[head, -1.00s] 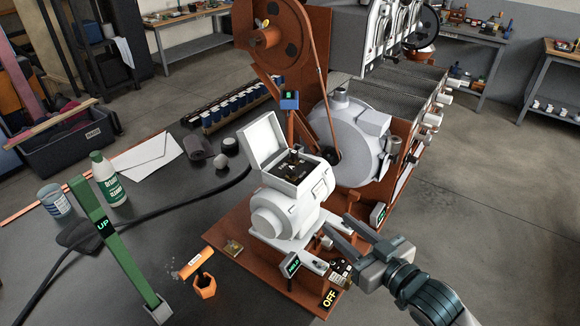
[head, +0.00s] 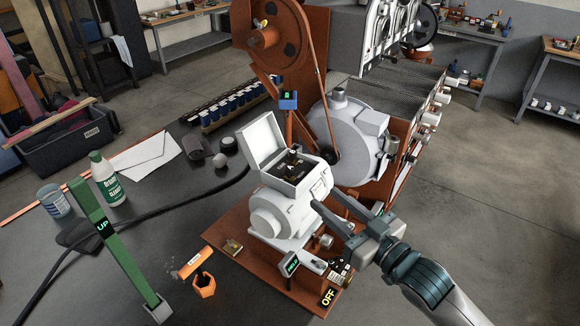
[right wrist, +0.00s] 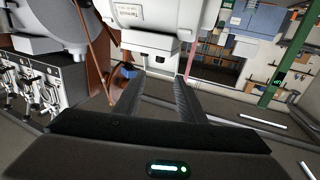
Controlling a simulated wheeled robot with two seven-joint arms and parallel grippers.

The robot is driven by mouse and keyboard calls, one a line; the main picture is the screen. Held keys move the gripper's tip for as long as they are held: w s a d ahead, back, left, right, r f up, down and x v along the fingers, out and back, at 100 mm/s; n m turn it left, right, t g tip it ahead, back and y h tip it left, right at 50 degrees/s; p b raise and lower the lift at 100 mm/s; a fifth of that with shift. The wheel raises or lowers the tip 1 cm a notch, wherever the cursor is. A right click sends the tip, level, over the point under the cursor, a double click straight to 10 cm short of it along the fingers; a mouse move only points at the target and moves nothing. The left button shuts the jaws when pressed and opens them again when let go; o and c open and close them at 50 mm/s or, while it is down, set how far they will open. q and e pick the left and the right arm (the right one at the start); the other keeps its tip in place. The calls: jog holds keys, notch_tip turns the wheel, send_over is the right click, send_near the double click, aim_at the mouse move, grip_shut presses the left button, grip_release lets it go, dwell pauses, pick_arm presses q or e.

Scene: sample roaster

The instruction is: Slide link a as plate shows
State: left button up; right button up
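The white motor (head: 275,215) stands on a rust-red base. Its terminal box (head: 291,181) is open, with the lid (head: 263,142) raised. Inside are a dark board and small brass parts (head: 292,167); I cannot tell which one is link a. A white plate with small print (right wrist: 152,14) shows in the right wrist view, too blurred to read fully. My right gripper (head: 325,198) is open and empty, its fingertips just right of the motor body below the box. Its two fingers (right wrist: 157,80) show apart, with nothing between them. My left gripper is not in view.
A small HOLD display (head: 291,264) and an OFF label (head: 328,297) are at the base's front. The roaster drum (head: 340,135) stands behind.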

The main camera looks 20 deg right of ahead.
aim_at(293, 171)
jog(key=p+x, duration=0.4)
jog(key=x, duration=0.9)
jog(key=shift+w, duration=0.3)
jog(key=shift+w+a+f, duration=0.1)
jog(key=shift+w+a, duration=0.25)
jog(key=shift+w, duration=0.3)
grip_shut()
